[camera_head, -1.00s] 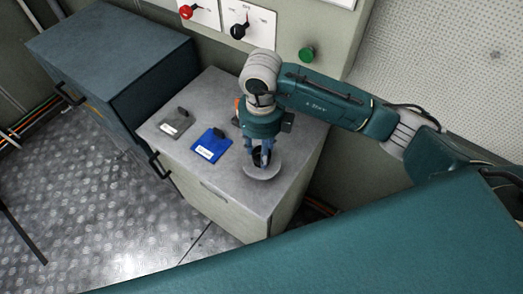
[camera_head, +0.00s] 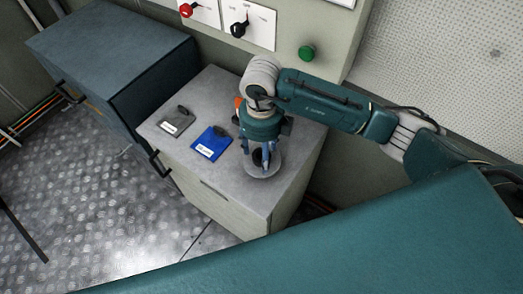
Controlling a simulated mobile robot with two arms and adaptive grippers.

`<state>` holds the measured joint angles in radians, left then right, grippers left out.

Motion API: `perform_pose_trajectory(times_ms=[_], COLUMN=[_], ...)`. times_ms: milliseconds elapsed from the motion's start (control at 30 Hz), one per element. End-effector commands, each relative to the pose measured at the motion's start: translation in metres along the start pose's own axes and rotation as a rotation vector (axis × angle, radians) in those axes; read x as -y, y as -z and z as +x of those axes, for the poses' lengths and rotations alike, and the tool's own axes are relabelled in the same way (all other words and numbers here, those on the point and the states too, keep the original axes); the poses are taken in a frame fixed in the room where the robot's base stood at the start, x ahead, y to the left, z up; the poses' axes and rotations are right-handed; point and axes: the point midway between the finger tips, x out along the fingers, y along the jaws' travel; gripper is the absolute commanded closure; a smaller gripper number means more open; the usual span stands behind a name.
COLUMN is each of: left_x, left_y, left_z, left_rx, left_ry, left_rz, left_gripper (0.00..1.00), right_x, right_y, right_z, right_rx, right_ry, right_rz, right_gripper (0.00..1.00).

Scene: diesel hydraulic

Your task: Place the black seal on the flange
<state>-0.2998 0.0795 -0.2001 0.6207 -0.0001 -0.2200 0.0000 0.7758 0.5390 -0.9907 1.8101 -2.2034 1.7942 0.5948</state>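The flange (camera_head: 264,173) is a round grey disc on the grey top of a low cabinet. The black seal (camera_head: 257,157) shows as a small dark ring over the flange, partly hidden by my fingers; it appears to rest on it. My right gripper (camera_head: 260,158) points down over the flange, its blue-grey fingers spread to either side of the seal. It looks open. My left gripper is not in view.
The low cabinet (camera_head: 290,150) also holds a blue clipboard-like item (camera_head: 211,144) and a grey one (camera_head: 176,121) left of the gripper. A dark teal cabinet (camera_head: 110,50) stands to the left. A wall panel with a red knob (camera_head: 187,10), black knob (camera_head: 239,29) and green button (camera_head: 306,53) is behind.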

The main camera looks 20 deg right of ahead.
Motion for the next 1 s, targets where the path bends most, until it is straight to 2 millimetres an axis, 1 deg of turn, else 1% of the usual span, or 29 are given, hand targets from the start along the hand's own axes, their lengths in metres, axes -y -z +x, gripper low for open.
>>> perform_pose_trajectory(times_ms=[33, 67, 167, 400, 500, 600, 767, 1000], left_x=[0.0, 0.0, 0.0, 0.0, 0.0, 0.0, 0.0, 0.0], left_y=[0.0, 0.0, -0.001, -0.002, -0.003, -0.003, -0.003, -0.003], left_z=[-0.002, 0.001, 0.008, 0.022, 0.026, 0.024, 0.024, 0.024], left_rx=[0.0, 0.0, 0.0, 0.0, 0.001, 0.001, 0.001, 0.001], left_ry=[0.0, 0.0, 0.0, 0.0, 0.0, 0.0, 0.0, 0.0], left_rz=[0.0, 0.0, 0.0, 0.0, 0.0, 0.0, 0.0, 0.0], left_gripper=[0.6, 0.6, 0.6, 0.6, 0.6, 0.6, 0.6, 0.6], right_x=[0.0, 0.0, 0.0, 0.0, 0.0, 0.001, 0.0, 0.0], right_y=[-0.001, -0.001, -0.002, -0.002, -0.002, -0.001, -0.001, 0.0], right_z=[-0.005, -0.007, -0.024, -0.078, -0.097, -0.111, -0.121, -0.122], right_rx=[0.002, 0.004, 0.007, 0.007, 0.006, 0.004, 0.002, 0.0], right_ry=[0.0, 0.0, 0.001, 0.001, 0.001, 0.002, 0.0, -0.001], right_rz=[0.0, 0.0, -0.002, -0.002, -0.001, -0.001, 0.001, 0.0], right_gripper=[0.42, 0.42, 0.42, 0.42, 0.42, 0.42, 0.42, 0.42])
